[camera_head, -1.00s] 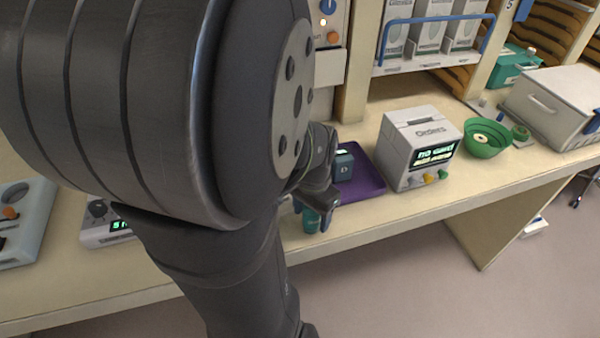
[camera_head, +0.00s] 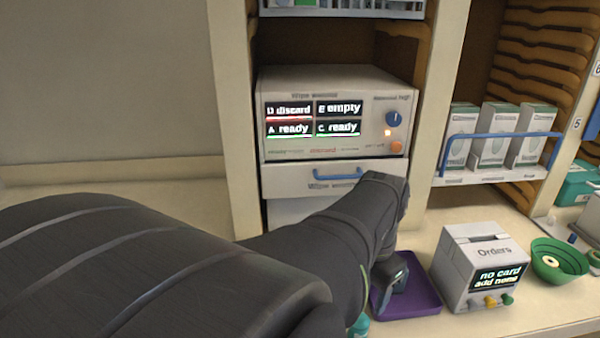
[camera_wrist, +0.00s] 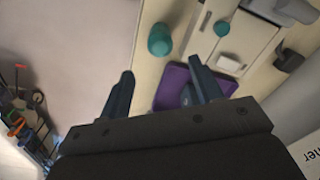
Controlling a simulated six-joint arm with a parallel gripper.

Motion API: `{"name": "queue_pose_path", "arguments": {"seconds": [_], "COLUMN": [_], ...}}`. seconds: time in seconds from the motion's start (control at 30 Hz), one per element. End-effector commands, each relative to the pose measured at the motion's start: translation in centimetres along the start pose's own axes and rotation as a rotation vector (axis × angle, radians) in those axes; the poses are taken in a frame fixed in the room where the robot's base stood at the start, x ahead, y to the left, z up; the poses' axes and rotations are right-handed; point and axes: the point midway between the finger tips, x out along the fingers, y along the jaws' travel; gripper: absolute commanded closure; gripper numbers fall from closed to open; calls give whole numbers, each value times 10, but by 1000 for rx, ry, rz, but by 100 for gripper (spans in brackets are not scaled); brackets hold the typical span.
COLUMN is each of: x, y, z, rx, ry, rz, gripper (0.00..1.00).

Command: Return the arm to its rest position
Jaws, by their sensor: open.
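My gripper (camera_wrist: 160,65) is open in the wrist view, its two dark fingers spread with nothing between the tips. It hangs above the counter's front edge, with floor below its left finger. The tray also shows in the wrist view (camera_wrist: 168,88), partly behind the right finger. A teal cylinder (camera_wrist: 159,40) stands beyond the fingertips, apart from them.
A grey Orders box (camera_head: 483,265) and a green bowl (camera_head: 559,262) stand right of the tray. A warmer unit (camera_head: 335,115) with lit readouts is set in the shelving behind my arm. White boxes (camera_head: 496,135) stand behind a blue rail. Open floor (camera_wrist: 75,45) lies in front.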

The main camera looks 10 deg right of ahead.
Motion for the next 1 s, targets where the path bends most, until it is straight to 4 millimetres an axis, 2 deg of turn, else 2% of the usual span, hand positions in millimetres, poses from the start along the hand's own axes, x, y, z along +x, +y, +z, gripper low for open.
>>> {"name": "queue_pose_path", "arguments": {"seconds": [0.17,0.27,0.7,0.9,1.0], "x": [4,12,95,127,108], "y": [0,0,0,0,0], "z": [0,0,1,1,-1], "rx": [0,0,0,0,0], "ry": [-2,-3,-6,-5,5], "rz": [1,1,3,2,-2], "gripper": [41,41,41,41,41]}}
